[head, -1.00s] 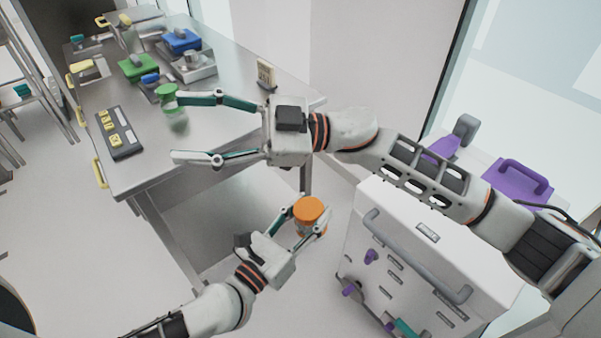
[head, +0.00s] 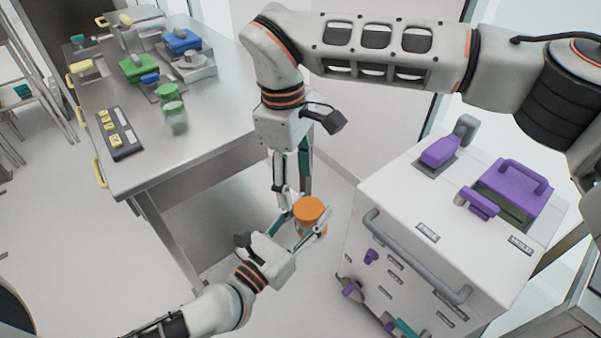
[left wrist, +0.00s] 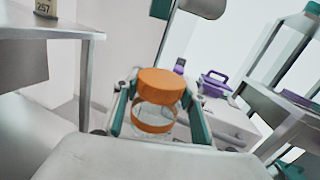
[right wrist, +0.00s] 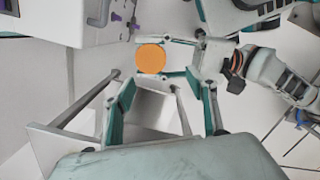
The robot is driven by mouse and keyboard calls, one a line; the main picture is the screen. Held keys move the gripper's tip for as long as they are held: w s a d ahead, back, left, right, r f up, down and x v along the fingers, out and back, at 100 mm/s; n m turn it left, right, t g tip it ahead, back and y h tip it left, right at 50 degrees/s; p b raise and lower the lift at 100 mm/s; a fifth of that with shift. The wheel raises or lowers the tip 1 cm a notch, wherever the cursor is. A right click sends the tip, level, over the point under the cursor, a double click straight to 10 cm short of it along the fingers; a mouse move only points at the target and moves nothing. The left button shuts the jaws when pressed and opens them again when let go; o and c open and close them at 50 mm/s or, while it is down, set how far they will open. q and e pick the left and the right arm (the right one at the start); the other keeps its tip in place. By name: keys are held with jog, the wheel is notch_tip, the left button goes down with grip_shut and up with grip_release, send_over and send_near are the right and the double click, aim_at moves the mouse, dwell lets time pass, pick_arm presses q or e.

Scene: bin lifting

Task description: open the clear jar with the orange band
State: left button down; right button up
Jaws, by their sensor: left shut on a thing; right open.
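The clear jar with the orange band (left wrist: 154,124) has an orange lid (left wrist: 160,83), which is on it. In the head view the orange lid (head: 309,209) shows on top and the jar is partly hidden by fingers. My left gripper (head: 307,226) is shut on the jar and holds it upright, clear of the table. My right gripper (head: 292,200) is open and empty, pointing down beside and above the jar. In the right wrist view the orange lid (right wrist: 151,58) lies ahead, between and beyond the open fingers.
A steel table (head: 215,125) at left carries a green-lidded jar (head: 173,108), a panel with yellow parts (head: 119,134), and green and blue items. A white cabinet (head: 400,260) with purple handles stands at right, close to the held jar.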

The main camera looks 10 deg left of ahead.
aim_at(307, 207)
jog(key=shift+w+d+r+m+t+h, duration=0.1)
jog(key=shift+w+d+m+t+h, duration=0.2)
jog(key=shift+w+d+m, duration=0.2)
jog(key=shift+w+d+f, duration=0.1)
jog(key=shift+d+f, duration=0.05)
jog(key=shift+f, duration=1.1)
jog(key=shift+s+d+f, duration=0.1)
jog(key=shift+d+f, duration=0.1)
jog(key=shift+f, duration=1.1)
jog(key=shift+w+d+f, duration=0.1)
jog(key=shift+d+f, duration=0.05)
jog(key=shift+f, duration=1.1)
jog(key=c, duration=1.2)
jog(key=o, duration=1.3)
